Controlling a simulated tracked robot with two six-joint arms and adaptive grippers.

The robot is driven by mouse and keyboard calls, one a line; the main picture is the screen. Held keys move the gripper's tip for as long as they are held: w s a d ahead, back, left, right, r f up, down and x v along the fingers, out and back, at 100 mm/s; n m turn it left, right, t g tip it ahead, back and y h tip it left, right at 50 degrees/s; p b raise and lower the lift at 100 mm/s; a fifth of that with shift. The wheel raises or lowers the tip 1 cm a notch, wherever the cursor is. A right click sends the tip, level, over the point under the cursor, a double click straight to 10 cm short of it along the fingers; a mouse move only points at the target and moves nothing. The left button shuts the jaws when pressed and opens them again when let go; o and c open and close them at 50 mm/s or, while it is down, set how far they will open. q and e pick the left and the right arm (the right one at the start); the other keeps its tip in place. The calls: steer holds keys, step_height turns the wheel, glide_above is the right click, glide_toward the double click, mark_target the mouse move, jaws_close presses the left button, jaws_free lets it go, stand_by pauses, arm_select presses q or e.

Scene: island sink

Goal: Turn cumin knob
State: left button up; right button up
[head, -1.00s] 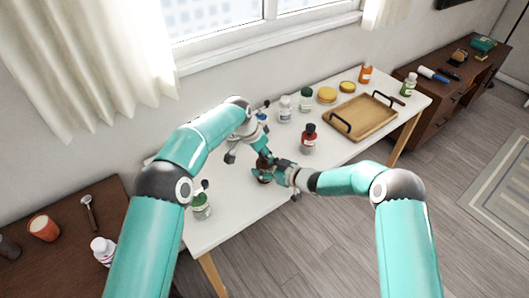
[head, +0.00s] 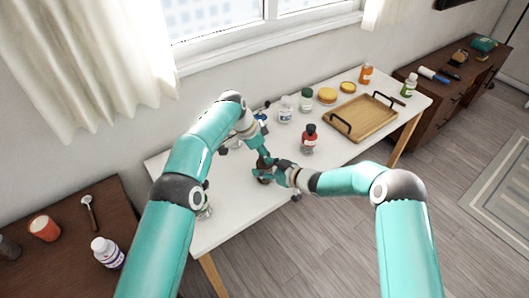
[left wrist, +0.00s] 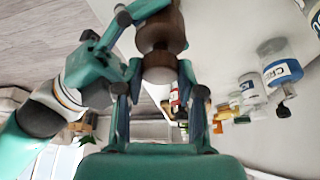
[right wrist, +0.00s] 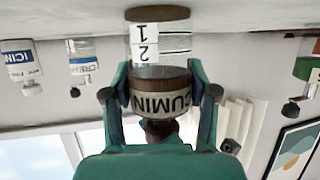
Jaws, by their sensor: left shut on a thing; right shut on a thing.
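The cumin grinder (right wrist: 160,90) has a dark wooden base, a clear body marked 1 and 2, and a wooden band reading CUMIN. It appears upside down in the right wrist view. Its brown knob (left wrist: 160,68) shows in the left wrist view. My right gripper (right wrist: 160,95) is shut on the grinder, one finger on each side at the band. My left gripper (left wrist: 161,80) is shut on the knob from the other end. In the head view, my left gripper (head: 262,153) and right gripper (head: 270,170) meet there and mostly hide the grinder.
The white table (head: 225,225) carries a red bottle (head: 308,139), white bottle (head: 285,109), yellow-lidded jar (head: 327,95) and wooden tray (head: 366,126). A green-labelled jar (head: 205,210) is partly behind my left arm. The table's front strip is mostly clear.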

arm_select(q)
steer(key=o, duration=1.1)
steer(key=shift+w+a, duration=0.15)
steer(key=shift+a, duration=0.1)
steer(key=shift+c, duration=0.2)
steer(key=shift+o, duration=0.5)
steer(key=shift+d, duration=0.15)
steer(key=v, duration=1.2)
steer(key=shift+f, duration=0.1)
